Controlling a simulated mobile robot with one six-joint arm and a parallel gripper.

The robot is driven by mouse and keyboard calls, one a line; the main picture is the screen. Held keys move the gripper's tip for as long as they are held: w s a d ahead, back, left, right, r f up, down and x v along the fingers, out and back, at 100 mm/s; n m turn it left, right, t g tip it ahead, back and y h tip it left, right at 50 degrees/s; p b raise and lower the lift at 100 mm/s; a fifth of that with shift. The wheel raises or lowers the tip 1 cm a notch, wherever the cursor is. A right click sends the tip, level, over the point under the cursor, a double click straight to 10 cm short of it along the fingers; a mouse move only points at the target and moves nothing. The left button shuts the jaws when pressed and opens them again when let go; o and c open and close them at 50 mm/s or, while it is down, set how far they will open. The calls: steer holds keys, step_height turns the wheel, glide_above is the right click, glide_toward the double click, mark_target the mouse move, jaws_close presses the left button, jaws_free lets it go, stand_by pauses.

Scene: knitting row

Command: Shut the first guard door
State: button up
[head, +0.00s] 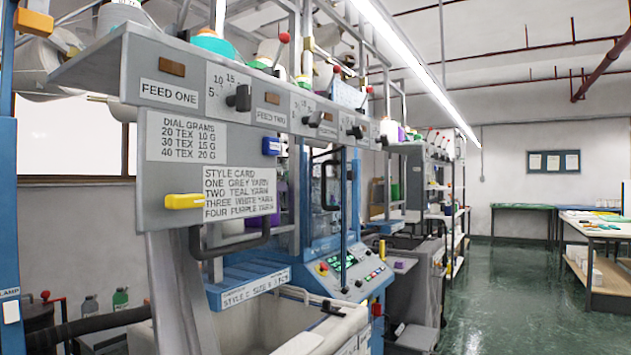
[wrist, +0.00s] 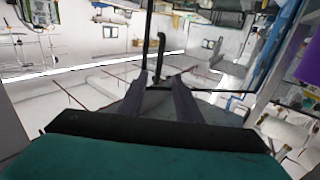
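A blue-framed guard door (head: 345,215) with a dark upright edge stands at the knitting machine in the head view. A black handle (head: 325,185) shows near it. I cannot tell surely how far the door stands open. A larger black bar handle (head: 232,243) is below the style card on the near grey panel. In the wrist view my gripper (wrist: 161,80) has its two dark fingers apart, with nothing visibly held. A thin black bar (wrist: 160,55) with a bent end shows just beyond the fingertips; I cannot tell if they touch it. My gripper cannot be made out in the head view.
The grey feed panel (head: 185,150) with dials and a yellow block (head: 185,201) juts out at the near left. A control console (head: 350,272) and a white bin (head: 262,318) stand below. The green floor (head: 500,290) is clear toward the right-hand table (head: 600,235).

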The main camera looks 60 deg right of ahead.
mark_target(324, 202)
steer(key=shift+d, duration=0.1)
steer(key=shift+x, duration=7.15)
steer(key=shift+s, duration=0.1)
